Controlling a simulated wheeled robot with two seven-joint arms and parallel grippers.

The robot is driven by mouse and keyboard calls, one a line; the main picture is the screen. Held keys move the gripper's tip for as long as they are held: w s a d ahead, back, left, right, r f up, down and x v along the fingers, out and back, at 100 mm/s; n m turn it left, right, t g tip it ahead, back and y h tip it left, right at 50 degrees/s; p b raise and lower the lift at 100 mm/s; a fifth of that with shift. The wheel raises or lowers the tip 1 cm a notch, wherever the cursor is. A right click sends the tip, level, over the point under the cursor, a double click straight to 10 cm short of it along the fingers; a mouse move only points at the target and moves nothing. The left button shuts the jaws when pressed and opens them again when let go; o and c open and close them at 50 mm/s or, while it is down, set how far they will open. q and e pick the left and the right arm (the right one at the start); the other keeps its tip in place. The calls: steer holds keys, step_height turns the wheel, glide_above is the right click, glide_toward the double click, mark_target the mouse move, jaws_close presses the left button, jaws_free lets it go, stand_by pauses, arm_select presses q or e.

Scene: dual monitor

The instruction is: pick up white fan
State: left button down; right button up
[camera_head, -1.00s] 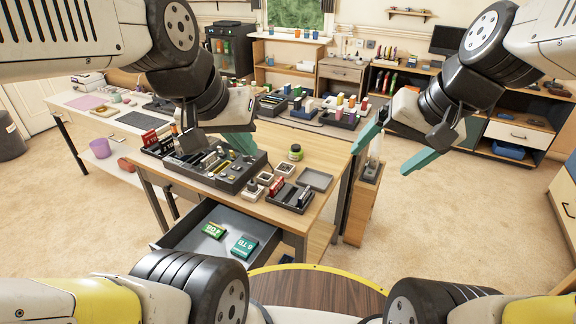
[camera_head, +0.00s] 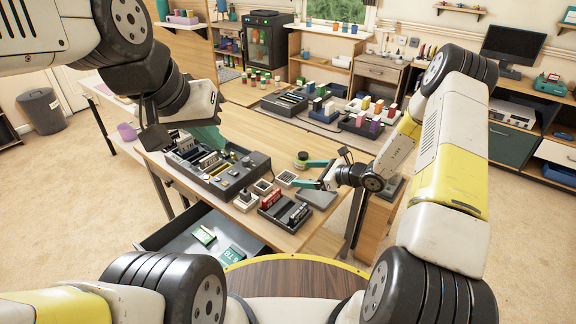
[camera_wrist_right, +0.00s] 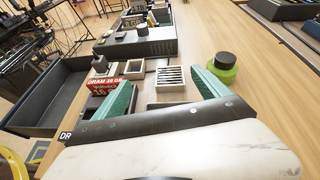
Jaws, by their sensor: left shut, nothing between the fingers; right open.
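Three small white square parts stand in a row on the wooden table in the head view: a near one with a dark top (camera_head: 246,201), a middle open-looking one (camera_head: 263,187) and a far one (camera_head: 285,178). In the right wrist view the far one (camera_wrist_right: 172,80) shows slats, and the middle one (camera_wrist_right: 135,69) looks like a hollow frame. I cannot tell for certain which is the white fan. My right gripper (camera_head: 302,174) is open and empty, its green fingers pointing left towards the far part. My left gripper (camera_head: 208,138) is shut and empty above the dark parts tray.
A dark parts tray (camera_head: 205,172) lies left of the white parts. A green jar (camera_head: 302,158) stands close to my right fingers. A rack with red modules (camera_head: 270,200) and a flat grey tray (camera_head: 317,195) are near. The drawer (camera_head: 175,238) below is open.

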steer(key=m, duration=0.2)
glide_toward(287, 179)
steer(key=shift+w+a+f+t+h, duration=0.25)
steer(key=shift+w+f+t+h, duration=0.05)
steer(key=shift+f+t, duration=0.1)
steer(key=x, duration=0.7)
steer(key=shift+w+d+f, duration=0.1)
steer(key=shift+f, duration=0.2)
steer(key=shift+r, duration=0.1)
steer(key=c, duration=1.5)
